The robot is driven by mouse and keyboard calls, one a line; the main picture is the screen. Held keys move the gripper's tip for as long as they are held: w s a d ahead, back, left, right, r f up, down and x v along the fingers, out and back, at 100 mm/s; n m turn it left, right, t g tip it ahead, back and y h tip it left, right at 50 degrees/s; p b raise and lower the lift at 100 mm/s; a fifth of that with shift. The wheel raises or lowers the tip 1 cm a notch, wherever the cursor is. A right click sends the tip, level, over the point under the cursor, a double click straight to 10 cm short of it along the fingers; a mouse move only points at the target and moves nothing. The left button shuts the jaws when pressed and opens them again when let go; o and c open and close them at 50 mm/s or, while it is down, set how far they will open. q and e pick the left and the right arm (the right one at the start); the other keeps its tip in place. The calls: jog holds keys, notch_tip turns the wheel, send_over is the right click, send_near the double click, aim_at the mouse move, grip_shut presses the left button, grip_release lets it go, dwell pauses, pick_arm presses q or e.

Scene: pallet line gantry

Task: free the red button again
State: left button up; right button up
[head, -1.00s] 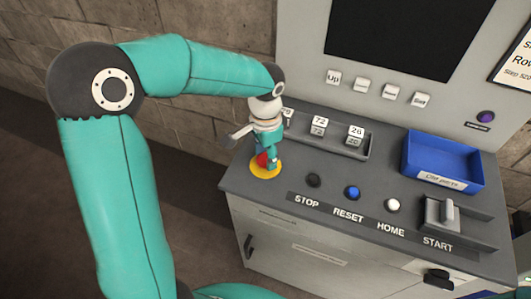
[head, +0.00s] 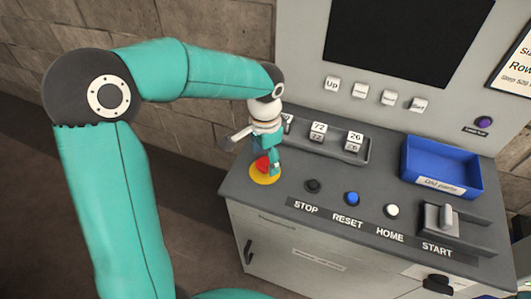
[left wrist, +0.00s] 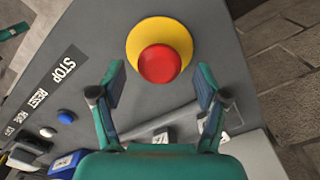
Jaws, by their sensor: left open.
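The red button (left wrist: 159,63) is a mushroom head on a yellow round base (left wrist: 137,42), at the console's front left corner. In the head view the red button (head: 262,164) is partly hidden by my left gripper (head: 268,168), which points down over it. In the left wrist view my left gripper (left wrist: 160,84) is open, one finger on each side of the button's near edge. The fingers look apart from the button; how high they are above the console I cannot tell. My right gripper is not in view.
The console top holds a black button (head: 312,186), a blue button (head: 352,198), a white button (head: 392,210) and a lever (head: 446,217) on the right. A blue bin (head: 411,174) and a tray of number blocks (head: 331,148) stand behind. A screen (head: 400,35) rises at the back.

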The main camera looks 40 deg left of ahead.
aim_at(265, 161)
pick_arm(q)
notch_tip(265, 161, up, 12)
dwell(0.6)
jog(key=shift+f, duration=0.1)
